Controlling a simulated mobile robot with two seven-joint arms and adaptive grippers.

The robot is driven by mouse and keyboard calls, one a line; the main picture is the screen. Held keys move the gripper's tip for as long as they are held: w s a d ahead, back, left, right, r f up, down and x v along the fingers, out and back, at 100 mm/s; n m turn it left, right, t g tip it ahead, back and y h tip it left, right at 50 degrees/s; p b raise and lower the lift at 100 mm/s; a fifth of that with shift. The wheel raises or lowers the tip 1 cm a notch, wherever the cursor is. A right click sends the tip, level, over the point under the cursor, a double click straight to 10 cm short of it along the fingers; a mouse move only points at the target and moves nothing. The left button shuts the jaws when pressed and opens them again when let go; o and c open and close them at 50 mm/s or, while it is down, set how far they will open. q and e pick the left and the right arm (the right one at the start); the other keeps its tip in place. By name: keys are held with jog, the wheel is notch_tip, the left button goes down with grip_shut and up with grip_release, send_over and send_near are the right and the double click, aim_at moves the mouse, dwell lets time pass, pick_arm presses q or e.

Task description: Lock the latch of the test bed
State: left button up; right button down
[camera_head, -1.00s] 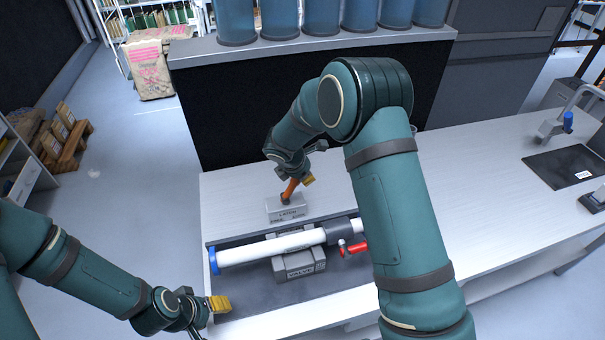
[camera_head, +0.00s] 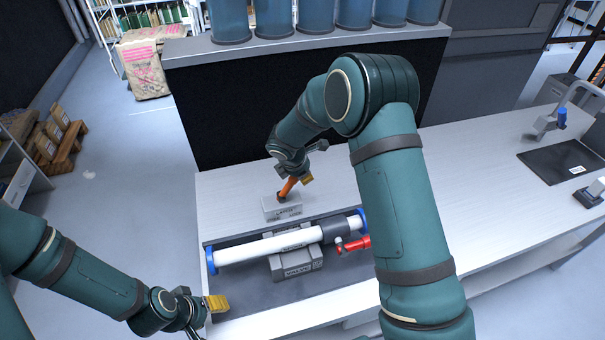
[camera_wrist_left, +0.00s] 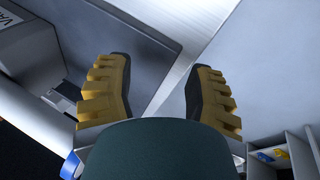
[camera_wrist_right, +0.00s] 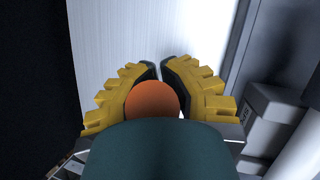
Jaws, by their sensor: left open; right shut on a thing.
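The latch is a grey block labelled LATCH (camera_head: 283,210) with an orange lever (camera_head: 288,187), standing on the white bench at the back edge of the test bed's dark recess (camera_head: 345,283). The lever is tilted, its top leaning right in the head view. My right gripper (camera_head: 298,178) is shut on the lever's top; the round orange end (camera_wrist_right: 152,100) shows between its yellow fingers in the right wrist view. My left gripper (camera_head: 212,305) is open and empty at the recess's front left corner; both its fingers (camera_wrist_left: 158,95) stand apart in the left wrist view.
A white pipe with blue ends (camera_head: 265,247) lies across a grey valve block (camera_head: 297,264) in the recess. A red-handled valve (camera_head: 354,244) sits to its right. Blue cylinders (camera_head: 275,18) stand on a shelf behind.

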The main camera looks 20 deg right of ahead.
jog(key=shift+s+f, duration=0.2)
jog(key=c, duration=0.7)
grip_release()
jog(key=shift+s+r, duration=0.1)
jog(key=shift+r, duration=0.15)
jog(key=shift+a+r, duration=0.1)
jog(key=shift+r, duration=0.2)
jog(key=v, duration=1.1)
jog(key=shift+a, duration=0.1)
